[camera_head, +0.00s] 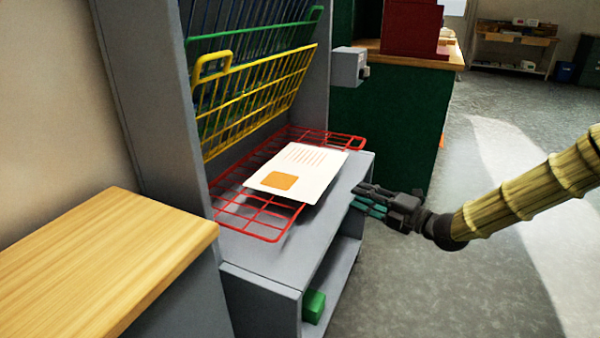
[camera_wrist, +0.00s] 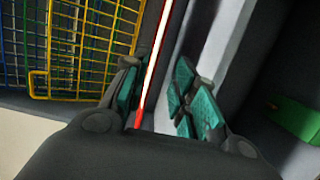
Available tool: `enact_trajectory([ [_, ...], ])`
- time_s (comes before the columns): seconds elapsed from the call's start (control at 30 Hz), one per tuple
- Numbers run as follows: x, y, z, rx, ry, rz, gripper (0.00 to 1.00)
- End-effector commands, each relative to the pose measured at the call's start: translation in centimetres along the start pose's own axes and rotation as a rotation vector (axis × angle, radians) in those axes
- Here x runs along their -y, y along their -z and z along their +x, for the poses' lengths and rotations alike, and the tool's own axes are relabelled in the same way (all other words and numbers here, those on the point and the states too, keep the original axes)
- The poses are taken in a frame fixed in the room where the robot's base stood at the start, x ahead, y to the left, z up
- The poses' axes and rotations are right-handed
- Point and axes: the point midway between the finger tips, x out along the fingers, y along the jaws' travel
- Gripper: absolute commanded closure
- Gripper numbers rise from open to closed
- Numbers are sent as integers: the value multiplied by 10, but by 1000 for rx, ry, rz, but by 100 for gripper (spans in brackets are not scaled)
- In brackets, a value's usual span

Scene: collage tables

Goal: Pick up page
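The page (camera_head: 305,172) is white with an orange square and faint lines of print. It lies flat on the lowered red wire rack (camera_head: 262,238), and its near right edge overhangs the rack toward the shelf front. My gripper (camera_head: 362,199) is to the right of the page, just off the front edge of the grey shelf, apart from the page. In the wrist view my gripper (camera_wrist: 158,88) is open, with its teal pads spread. The page shows there edge-on as a thin white strip (camera_wrist: 153,62) between the fingers, beside a red wire.
Raised yellow (camera_head: 255,100) and green (camera_head: 255,40) wire racks stand above the red one. A wooden counter (camera_head: 95,260) is at the left. A green block (camera_head: 314,306) sits on the lower shelf. The floor at the right is open.

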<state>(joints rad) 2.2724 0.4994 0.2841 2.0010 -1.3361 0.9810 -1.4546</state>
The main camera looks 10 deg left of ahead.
Motion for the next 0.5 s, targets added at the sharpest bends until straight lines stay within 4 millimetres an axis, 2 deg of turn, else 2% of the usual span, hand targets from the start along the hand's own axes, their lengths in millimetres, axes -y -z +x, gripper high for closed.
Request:
enact_trajectory([
  [0.2,3,1,31,0,1,2,72],
  [0.5,1,6,57,0,1,3,72],
])
